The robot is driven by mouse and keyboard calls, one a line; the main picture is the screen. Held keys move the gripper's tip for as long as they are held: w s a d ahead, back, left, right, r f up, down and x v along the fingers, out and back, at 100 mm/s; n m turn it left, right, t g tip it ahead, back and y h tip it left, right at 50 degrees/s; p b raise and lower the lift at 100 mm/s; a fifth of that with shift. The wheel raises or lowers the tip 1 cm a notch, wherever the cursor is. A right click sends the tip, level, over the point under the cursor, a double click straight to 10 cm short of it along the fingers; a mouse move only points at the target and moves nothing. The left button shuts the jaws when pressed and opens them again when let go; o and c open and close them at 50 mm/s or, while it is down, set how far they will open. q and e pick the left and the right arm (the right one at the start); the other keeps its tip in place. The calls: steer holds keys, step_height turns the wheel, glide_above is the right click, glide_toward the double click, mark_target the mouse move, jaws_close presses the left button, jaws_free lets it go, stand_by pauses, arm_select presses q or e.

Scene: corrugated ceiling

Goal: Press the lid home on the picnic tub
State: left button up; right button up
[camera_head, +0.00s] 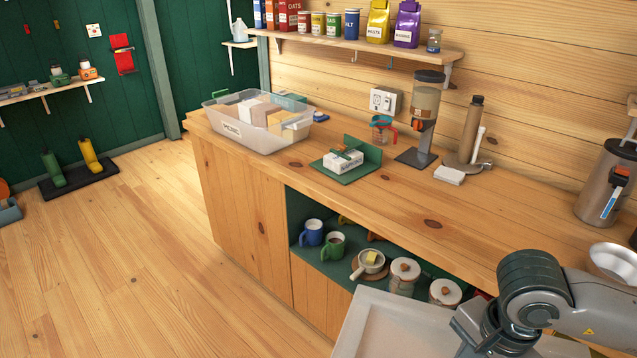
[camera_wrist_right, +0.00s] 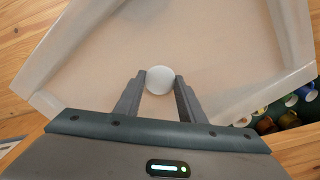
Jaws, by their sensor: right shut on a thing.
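The picnic tub (camera_head: 223,128) is a clear, open-topped box with a "PICNIC" label, standing at the far left end of the wooden counter. Several boxes and packets fill it, some reaching about its rim. The lid (camera_head: 385,322) is a pale rectangular tray-like panel at the bottom of the head view, well apart from the tub, in front of the counter. My right gripper (camera_wrist_right: 160,84) is shut on the lid's round white knob (camera_wrist_right: 160,78), a finger on each side. In the head view my right wrist hides the fingers. My left gripper is out of view.
An open shelf below holds mugs (camera_head: 333,245) and jars. The counter's front strip is clear.

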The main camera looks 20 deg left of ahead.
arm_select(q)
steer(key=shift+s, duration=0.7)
arm_select(e)
steer(key=s+d+f+n, duration=0.2)
steer(key=d+f+n, duration=0.6)
steer(key=d+f, duration=0.4)
step_height(320, 180, down, 2)
steer(key=shift+s, duration=0.25)
